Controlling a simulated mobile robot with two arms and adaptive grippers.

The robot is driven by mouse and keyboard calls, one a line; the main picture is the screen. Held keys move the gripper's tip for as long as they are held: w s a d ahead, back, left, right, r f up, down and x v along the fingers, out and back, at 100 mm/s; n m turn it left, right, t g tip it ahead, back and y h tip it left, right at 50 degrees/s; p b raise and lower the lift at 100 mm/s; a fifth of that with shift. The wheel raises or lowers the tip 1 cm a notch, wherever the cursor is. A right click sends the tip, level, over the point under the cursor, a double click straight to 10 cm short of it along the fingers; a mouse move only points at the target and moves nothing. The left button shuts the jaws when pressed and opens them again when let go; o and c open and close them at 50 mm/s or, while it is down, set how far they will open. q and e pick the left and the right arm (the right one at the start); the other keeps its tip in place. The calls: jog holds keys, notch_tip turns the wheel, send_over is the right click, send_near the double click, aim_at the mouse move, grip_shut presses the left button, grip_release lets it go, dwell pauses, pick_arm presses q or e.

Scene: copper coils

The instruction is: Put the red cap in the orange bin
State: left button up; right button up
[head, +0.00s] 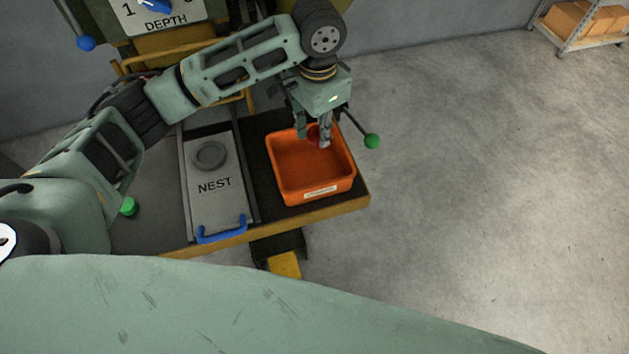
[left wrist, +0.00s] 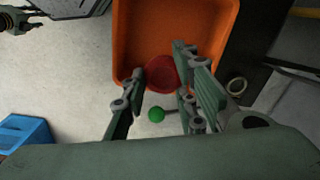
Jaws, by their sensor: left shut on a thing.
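The red cap (head: 313,132) is held between the fingers of my left gripper (head: 313,138), partly hidden by them in the head view. In the left wrist view the cap (left wrist: 162,74) shows as a red disc between the two fingers. The orange bin (head: 318,197) stands on the right end of the bench. My left gripper and the cap are over the far part of the bin; the exact height is unclear. A small gripper, seemingly my right one (left wrist: 36,20), shows at the upper left of the left wrist view, too small to judge.
A grey plate marked NEST (head: 214,210), with a round seat and a blue handle (head: 222,230), lies left of the bin. A green-knobbed lever (head: 372,141) is beside the bin's far right corner. A blue box (left wrist: 22,135) stands on the floor.

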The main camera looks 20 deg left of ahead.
pick_arm(q)
jog(key=m, duration=0.2)
send_near(322, 168)
notch_tip(322, 168, down, 2)
jog(key=shift+f+b, duration=0.1)
jog(key=shift+b, duration=0.2)
notch_tip(322, 168, down, 4)
jog(key=shift+d+r, duration=0.1)
jog(key=shift+r, duration=0.1)
jog(key=shift+f, duration=0.3)
pick_arm(e)
jog(key=shift+w+f, duration=0.65)
jog(key=shift+w, duration=0.15)
pick_arm(q)
jog(key=o, duration=1.1)
pick_arm(e)
jog(key=shift+s, duration=0.1)
jog(key=shift+s+a+f, duration=0.1)
